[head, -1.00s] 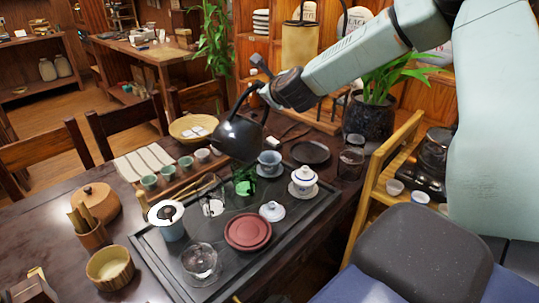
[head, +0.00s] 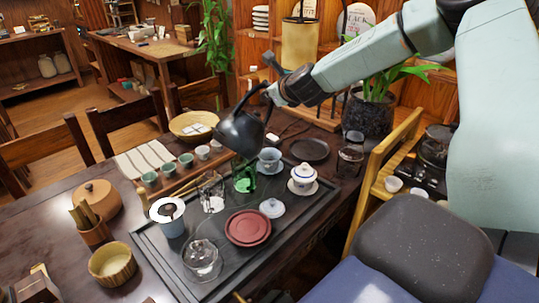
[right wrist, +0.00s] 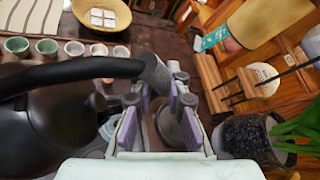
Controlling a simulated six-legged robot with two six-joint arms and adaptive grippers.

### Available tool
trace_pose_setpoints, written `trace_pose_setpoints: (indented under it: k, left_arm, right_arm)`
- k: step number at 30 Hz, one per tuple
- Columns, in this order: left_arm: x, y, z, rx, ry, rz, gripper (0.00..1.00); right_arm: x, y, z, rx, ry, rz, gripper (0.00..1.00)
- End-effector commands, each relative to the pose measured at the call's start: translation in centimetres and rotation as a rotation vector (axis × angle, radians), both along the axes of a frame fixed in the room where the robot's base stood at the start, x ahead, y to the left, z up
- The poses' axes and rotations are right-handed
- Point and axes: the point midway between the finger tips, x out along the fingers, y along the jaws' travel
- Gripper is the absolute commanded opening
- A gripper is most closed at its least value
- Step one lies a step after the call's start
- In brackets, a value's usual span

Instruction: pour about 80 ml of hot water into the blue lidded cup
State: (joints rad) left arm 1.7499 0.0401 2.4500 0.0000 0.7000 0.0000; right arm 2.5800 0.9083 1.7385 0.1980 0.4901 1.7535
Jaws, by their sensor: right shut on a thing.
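My right gripper (right wrist: 158,110) is shut on the handle of a black kettle (head: 238,134). The kettle hangs above the back of the dark tea tray (head: 145,247) and looks tilted. I cannot make out its spout or any water stream. A blue cup (head: 269,157), open on top, stands on a saucer just right of and below the kettle. A loose white lid (head: 271,208) lies on the tray. A white cup with a blue band and its lid on (head: 303,176) stands on a saucer to the right. The left gripper is out of view.
A green glass vessel (head: 244,180) and a clear glass pitcher (head: 211,197) stand below the kettle. A dark round plate (head: 311,150) lies behind.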

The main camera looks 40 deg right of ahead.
Motion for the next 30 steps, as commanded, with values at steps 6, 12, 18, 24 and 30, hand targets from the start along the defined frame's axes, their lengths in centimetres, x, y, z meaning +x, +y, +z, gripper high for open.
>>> trace_pose_setpoints:
  k: [6, 12, 18, 24, 30]
  left_arm:
    - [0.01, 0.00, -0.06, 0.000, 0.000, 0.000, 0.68]
    - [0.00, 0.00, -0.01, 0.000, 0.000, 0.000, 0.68]
    - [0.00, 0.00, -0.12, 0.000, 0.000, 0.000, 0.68]
    - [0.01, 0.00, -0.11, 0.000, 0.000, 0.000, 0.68]
    - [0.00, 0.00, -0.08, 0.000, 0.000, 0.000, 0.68]
  right_arm:
    - [0.10, -0.63, -0.36, 0.043, -0.003, -0.005, 0.00]
    - [0.11, -0.72, -0.48, 0.058, -0.003, -0.005, 0.00]
    - [0.14, -0.85, -0.68, 0.067, -0.002, -0.005, 0.00]
    - [0.13, -0.93, -0.77, 0.075, -0.002, -0.005, 0.00]
    - [0.11, -0.93, -0.78, 0.080, -0.001, -0.004, 0.00]
